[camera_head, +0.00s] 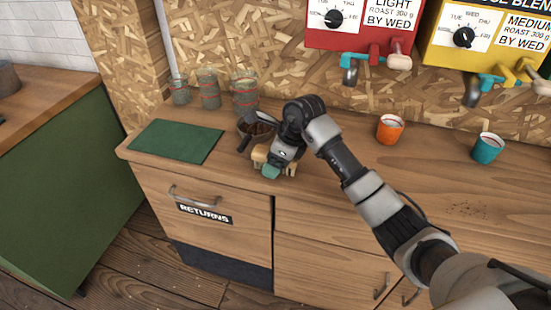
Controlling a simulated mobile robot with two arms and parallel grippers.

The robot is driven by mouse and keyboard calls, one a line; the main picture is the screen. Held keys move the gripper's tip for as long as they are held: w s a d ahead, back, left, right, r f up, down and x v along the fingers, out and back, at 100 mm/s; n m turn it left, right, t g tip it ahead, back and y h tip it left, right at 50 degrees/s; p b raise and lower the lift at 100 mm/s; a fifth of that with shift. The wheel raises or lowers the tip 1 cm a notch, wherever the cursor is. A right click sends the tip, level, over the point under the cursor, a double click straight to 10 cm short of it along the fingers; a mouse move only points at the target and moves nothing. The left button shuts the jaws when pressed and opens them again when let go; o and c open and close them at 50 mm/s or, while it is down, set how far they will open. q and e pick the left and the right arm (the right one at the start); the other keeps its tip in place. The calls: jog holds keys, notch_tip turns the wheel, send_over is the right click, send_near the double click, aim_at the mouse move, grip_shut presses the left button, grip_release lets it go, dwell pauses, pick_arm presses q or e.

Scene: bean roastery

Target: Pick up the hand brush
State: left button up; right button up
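A small tan, wood-coloured object (260,154), which looks like the hand brush, lies on the wooden counter near its front edge. It is mostly hidden under and behind my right gripper (276,165), and its tan parts show on both sides of the gripper. The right arm reaches in from the lower right, with the gripper pointing down at the counter. A teal tip shows at the gripper's front end. I cannot see whether the fingers are closed around the tan object. My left gripper is not in view.
A dark scoop of beans (257,128) sits just left of the gripper, close to it. A green mat (176,141) and several glass jars (208,90) are further left. An orange cup (389,129) and teal cup (487,148) stand right. Dark crumbs (465,209) lie on the right counter.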

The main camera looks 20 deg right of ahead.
jog(key=shift+f, duration=0.1)
jog(key=shift+c, duration=0.3)
jog(key=c, duration=1)
notch_tip(320, 180, up, 10)
jog(key=shift+r+b, duration=0.2)
jog(key=shift+b, duration=0.35)
